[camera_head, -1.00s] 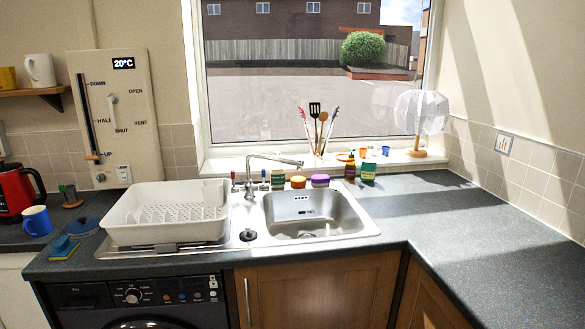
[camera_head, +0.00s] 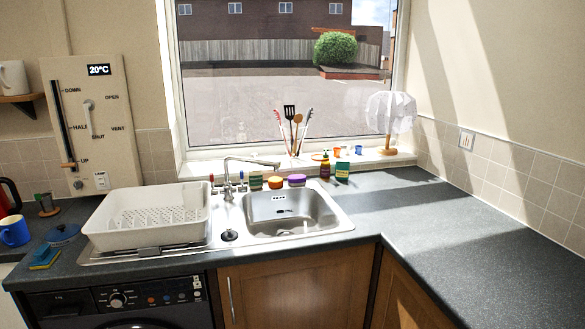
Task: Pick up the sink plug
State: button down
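The sink plug (camera_head: 229,235) is a small black disc with a knob on top. It rests on the steel ledge between the dish rack and the basin, near the front edge of the worktop. The steel sink (camera_head: 290,212) is to its right, and its basin looks empty. The tap (camera_head: 229,178) stands behind the plug, with its spout reaching right over the basin. My gripper is not in view.
A white dish rack (camera_head: 150,242) stands just left of the plug. Sponges and small tubs (camera_head: 276,182) line the back of the sink. A blue mug (camera_head: 14,231) and sponges (camera_head: 45,257) lie far left. The right worktop (camera_head: 440,230) is clear.

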aim_at(229, 235)
jog(key=i+j+z, duration=0.15)
jog(key=i+j, duration=0.15)
jog(key=i+j+z, duration=0.15)
jog(key=j, duration=0.25)
jog(key=i+j+z, duration=0.15)
jog(key=i+j, duration=0.2)
jog(key=i+j+z, duration=0.1)
jog(key=i+j, duration=0.15)
jog(key=j, duration=0.2)
